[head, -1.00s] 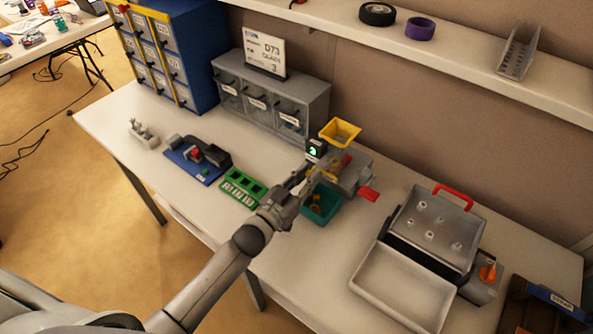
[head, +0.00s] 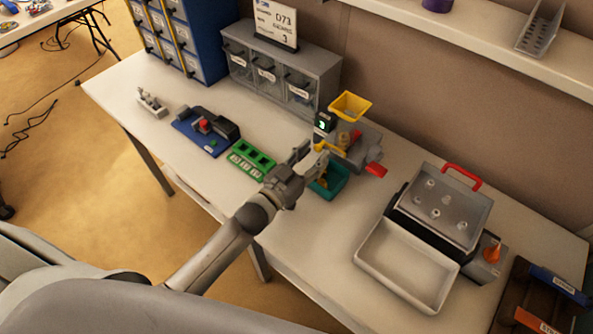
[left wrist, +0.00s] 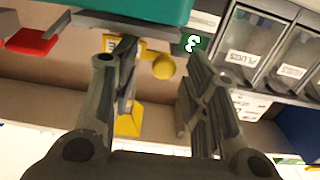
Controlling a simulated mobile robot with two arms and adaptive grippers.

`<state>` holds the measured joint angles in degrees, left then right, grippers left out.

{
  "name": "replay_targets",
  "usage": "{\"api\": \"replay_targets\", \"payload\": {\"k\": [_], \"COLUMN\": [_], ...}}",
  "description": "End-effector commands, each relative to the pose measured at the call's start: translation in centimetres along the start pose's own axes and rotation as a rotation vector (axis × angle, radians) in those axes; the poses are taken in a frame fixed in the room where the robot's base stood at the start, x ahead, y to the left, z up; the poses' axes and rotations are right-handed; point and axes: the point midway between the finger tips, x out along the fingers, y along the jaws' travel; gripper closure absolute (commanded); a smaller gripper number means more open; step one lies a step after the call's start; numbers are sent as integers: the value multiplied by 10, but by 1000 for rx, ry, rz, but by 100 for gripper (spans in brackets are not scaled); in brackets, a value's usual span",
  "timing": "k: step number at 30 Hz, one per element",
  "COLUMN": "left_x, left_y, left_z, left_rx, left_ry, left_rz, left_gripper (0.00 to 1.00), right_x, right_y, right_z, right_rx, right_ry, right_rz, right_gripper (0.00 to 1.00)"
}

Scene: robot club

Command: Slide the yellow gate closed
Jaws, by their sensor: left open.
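A small grey dispenser (head: 360,153) with a yellow hopper (head: 350,105) on top stands on the bench. Its yellow gate handle (head: 330,147) sticks out at the front, above a teal bin (head: 333,183) with yellow pieces in it. My left gripper (head: 313,157) is open beside the handle. In the left wrist view, a round yellow knob (left wrist: 164,66) shows between the spread fingers of the left gripper (left wrist: 160,75), with space seen on both sides. A yellow part (left wrist: 112,43) is partly hidden behind one finger. My right gripper is not in view.
A lit display (head: 325,121) stands beside the hopper and a red tab (head: 376,170) at the dispenser's right. A green block (head: 250,160) lies left of my gripper. Grey drawers (head: 280,75) stand behind. A white tray (head: 407,265) is at the right. The front bench centre is clear.

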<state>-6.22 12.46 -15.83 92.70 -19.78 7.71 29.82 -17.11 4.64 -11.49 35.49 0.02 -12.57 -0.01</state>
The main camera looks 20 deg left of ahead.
Motion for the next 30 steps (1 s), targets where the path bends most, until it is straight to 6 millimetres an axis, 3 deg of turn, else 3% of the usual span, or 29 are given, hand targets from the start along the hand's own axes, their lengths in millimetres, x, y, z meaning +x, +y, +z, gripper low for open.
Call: {"api": "replay_targets", "payload": {"k": [9, 15, 21, 30], "left_x": [-64, -91, -102, -102], "left_y": [1, 2, 1, 1], "left_z": [1, 1, 1, 0], "left_rx": [-1, 0, 0, 0], "left_ry": [-4, -3, -3, -2], "left_rz": [1, 2, 1, 1], "left_gripper": [58, 58, 58, 58], "right_x": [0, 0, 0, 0], "right_y": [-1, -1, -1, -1], "right_z": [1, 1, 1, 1], "right_rx": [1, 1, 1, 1], "right_ry": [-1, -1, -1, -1], "right_rz": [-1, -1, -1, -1], "right_gripper": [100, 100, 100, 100]}}
